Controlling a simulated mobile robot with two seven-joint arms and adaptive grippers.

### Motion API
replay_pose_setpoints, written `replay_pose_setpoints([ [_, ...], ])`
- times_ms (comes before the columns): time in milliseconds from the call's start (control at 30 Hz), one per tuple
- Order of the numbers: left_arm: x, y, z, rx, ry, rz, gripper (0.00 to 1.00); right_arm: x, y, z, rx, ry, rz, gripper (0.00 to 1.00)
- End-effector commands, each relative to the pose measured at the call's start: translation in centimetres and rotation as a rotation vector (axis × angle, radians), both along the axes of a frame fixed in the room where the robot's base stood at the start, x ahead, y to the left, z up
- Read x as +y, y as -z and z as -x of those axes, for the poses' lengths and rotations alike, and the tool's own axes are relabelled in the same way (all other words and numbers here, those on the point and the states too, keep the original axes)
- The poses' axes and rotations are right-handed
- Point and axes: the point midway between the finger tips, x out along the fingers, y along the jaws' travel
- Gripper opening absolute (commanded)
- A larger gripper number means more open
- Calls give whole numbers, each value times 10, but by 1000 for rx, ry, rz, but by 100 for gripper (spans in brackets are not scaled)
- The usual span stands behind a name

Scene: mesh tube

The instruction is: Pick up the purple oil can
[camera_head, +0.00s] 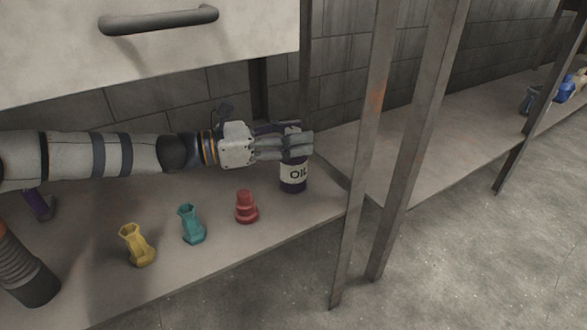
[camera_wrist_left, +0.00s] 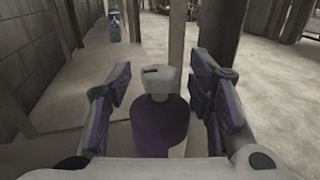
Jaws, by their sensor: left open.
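The oil can (camera_head: 293,175) stands upright on the lower shelf near its right end. It is dark purple with a white band marked OIL. In the left wrist view the purple can (camera_wrist_left: 160,128) with its pale cap sits between the two fingers. My left gripper (camera_head: 297,143) reaches in from the left at the can's upper part and hides its top in the head view. In the wrist view my left gripper (camera_wrist_left: 160,100) is open, with a finger on each side of the can and visible gaps beside the cap.
A red piece (camera_head: 246,207), a teal piece (camera_head: 191,224) and a yellow piece (camera_head: 136,245) stand on the shelf (camera_head: 215,255) near its front edge. Metal posts (camera_head: 410,140) rise right of the can. A drawer front (camera_head: 150,50) overhangs the arm.

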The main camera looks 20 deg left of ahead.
Motion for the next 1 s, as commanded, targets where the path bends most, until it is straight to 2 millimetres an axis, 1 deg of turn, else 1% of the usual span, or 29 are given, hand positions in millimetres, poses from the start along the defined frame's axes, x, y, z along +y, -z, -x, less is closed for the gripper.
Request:
replay_pose_setpoints([
  [67, 0, -1, 0, -1, 0, 1, 48, 0, 0, 0, 0, 0, 0, 40],
  [167, 1, -1, 0, -1, 0, 1, 27, 0, -1, 0, 0, 0, 0, 40],
  [200, 1, -1, 0, 0, 0, 0, 18, 0, 0, 0, 0, 0, 0, 40],
  [267, 1, -1, 0, 0, 0, 0, 4, 0, 0, 0, -1, 0, 0, 40],
  [300, 1, -1, 0, 0, -1, 0, 0, 0, 0, 0, -1, 0, 0, 40],
  [600, 1, 0, 0, -1, -1, -1, 0, 0, 0, 0, -1, -1, -1, 40],
  [700, 1, -3, 0, -1, -1, -1, 0, 0, -2, -1, -3, 0, 0, 40],
  [767, 1, -8, 0, -2, -1, -1, 0, 0, -3, -1, -7, 0, 0, 40],
  [967, 1, -39, 1, -5, 0, 0, 0, 0, -13, -5, -30, 3, 2, 40],
  [1000, 4, -42, 2, -4, -2, 0, 0, 0, -15, -6, -36, 3, 3, 40],
])
